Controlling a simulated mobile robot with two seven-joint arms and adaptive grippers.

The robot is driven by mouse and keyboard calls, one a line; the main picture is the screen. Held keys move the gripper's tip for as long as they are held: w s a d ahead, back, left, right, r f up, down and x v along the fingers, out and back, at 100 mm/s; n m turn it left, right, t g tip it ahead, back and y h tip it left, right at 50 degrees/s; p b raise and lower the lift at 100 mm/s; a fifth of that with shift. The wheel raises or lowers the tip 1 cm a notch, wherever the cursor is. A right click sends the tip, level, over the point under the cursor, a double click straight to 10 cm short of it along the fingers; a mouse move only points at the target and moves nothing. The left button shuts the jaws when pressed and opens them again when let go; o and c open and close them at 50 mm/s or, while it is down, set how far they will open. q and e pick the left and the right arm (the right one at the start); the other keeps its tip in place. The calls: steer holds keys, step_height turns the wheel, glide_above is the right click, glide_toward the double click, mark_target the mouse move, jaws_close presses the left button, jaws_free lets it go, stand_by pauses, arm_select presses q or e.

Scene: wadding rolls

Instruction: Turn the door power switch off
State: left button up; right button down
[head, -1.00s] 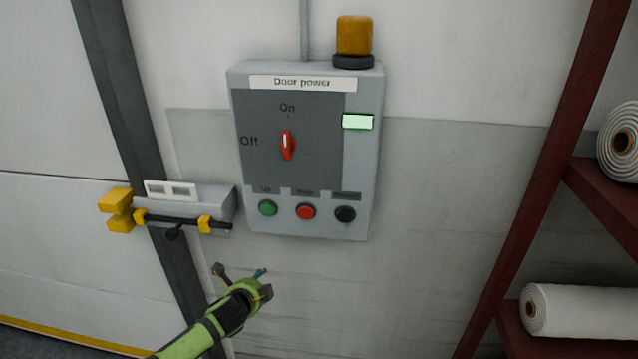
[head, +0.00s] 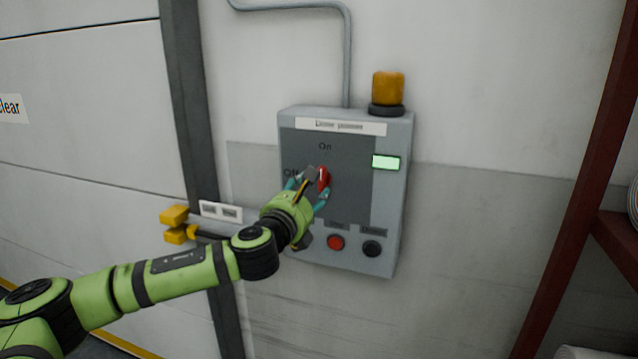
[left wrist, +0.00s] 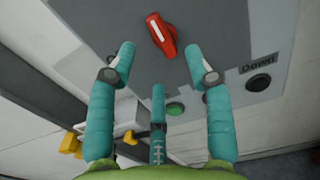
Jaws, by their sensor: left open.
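The door power box (head: 393,215) hangs on the wall, with an "On" label above its switch and an "Off" label to the left, partly covered by my gripper. The red switch knob (head: 324,178) points up toward "On". In the left wrist view the red knob (left wrist: 161,36) lies just beyond and between the fingertips. My left gripper (head: 311,184) is open in front of the knob, its teal fingers (left wrist: 163,66) spread on either side. I cannot tell if they touch it. A green indicator (head: 386,162) is lit. My right gripper is not in view.
Below the knob are a red button (head: 336,243), a black button (head: 372,249) and a green button (left wrist: 175,108). An orange beacon (head: 388,88) tops the box. A yellow-ended latch (head: 175,225) sits at the left. A dark red rack (head: 572,200) stands right.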

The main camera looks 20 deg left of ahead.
mark_target(319, 181)
arm_select(q)
steer(key=w+p, duration=0.1)
steer(key=w, duration=0.4)
steer(key=shift+w+d, duration=0.1)
steer(key=shift+w, duration=0.15)
steer(key=shift+w+f+p, duration=0.1)
steer(key=shift+w+p, duration=0.2)
steer(key=shift+w, duration=0.15)
steer(key=c, duration=1)
